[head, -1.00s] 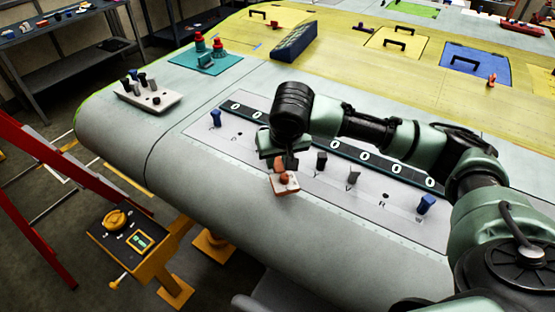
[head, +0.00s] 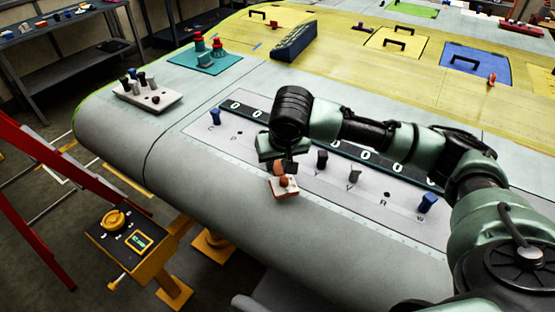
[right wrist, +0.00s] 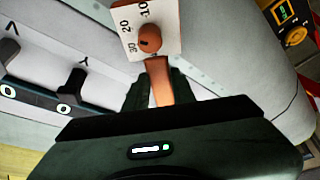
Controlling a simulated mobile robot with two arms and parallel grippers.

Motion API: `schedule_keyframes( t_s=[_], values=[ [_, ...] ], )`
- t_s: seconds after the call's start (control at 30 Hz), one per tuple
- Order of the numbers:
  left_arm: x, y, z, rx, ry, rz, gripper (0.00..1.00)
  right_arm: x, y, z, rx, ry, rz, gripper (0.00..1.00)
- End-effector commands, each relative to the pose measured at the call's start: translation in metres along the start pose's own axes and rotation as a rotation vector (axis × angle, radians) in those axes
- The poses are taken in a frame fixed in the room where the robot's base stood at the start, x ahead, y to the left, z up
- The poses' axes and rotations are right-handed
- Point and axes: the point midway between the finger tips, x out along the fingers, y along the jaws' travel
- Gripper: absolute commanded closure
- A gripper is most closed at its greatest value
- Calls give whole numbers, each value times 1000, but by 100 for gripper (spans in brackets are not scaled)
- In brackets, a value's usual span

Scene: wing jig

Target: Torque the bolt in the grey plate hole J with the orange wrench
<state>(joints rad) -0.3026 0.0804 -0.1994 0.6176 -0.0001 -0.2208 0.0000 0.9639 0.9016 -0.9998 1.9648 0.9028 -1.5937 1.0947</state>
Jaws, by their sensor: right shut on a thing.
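My right gripper (head: 287,163) is shut on the orange wrench (head: 282,184), which carries a white dial plate. In the right wrist view the orange handle (right wrist: 158,82) runs from between my fingers to a round knob over the dial (right wrist: 150,35), marked 10, 20 and 30. The wrench is at the front edge of the grey plate (head: 300,184). Grey bolts (head: 322,160) and blue bolts (head: 427,203) stand upright in the plate. Hole J cannot be made out; my arm hides part of the plate, and whether the wrench touches a bolt is unclear. My left gripper is out of view.
A dark strip with white circles (head: 368,163) runs along the plate's back. A white tray of bolts (head: 148,96) and a teal mat (head: 205,60) are on the wing further left. A yellow stand (head: 130,240) and red ladder (head: 35,160) stand in front.

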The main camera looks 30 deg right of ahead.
Motion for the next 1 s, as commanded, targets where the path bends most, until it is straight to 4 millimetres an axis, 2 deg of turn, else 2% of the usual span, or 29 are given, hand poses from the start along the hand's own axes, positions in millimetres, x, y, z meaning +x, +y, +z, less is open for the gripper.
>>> schedule_keyframes(
  t_s=[0.47,1.0],
  values=[
    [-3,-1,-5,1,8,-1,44,0,0,-1,1,3,-1,100],
    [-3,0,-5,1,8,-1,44,13,0,5,1,3,-1,100]
  ],
)
